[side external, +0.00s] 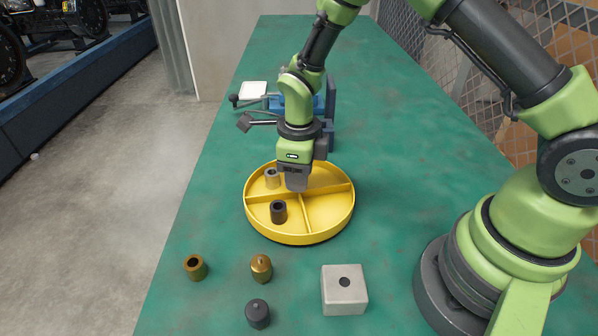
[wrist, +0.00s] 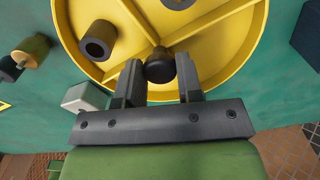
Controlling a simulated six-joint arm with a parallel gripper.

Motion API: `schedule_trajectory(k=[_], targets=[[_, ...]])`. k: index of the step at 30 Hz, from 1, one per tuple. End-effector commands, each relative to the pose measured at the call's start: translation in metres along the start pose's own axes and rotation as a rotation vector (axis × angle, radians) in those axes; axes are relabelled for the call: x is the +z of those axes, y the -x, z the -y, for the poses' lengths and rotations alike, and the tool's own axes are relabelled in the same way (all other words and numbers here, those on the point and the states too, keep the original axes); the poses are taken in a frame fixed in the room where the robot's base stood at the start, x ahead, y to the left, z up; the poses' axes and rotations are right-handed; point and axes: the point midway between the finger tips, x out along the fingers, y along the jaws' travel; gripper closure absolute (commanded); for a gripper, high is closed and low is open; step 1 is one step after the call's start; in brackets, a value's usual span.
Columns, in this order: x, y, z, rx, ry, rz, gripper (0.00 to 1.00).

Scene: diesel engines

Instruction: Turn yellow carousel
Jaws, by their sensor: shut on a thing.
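The yellow carousel (side external: 325,222) is a round, low-walled tray split by dividers and lying flat on the green table. It also fills the top of the wrist view (wrist: 235,60). A dark round knob (wrist: 160,66) stands where its dividers meet. My gripper (side external: 297,184) points down over the carousel's middle, and its two fingers (wrist: 160,80) are shut on the knob, one on each side. A dark hollow cylinder (side external: 278,211) and a grey hollow cylinder (side external: 272,178) stand in separate compartments. The gripper hides the knob in the side view.
A brass hollow cylinder (side external: 195,267), a brass plug (side external: 261,267), a dark plug (side external: 257,313) and a pale block with a hole (side external: 344,290) stand in front of the carousel. A blue vise (side external: 327,100) stands behind it. The table right of the carousel is clear.

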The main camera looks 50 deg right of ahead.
Motion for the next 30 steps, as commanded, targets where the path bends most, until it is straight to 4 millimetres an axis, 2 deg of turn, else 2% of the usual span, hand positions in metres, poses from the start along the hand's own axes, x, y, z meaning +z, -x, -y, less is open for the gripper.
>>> schedule_trajectory(k=[15, 30], targets=[[0.0003, -0.0001, -0.0006, 0.001, -0.241, 0.0, 1.0], [0.0004, -0.0001, -0.0005, 0.0, -0.355, 0.001, 1.0]])
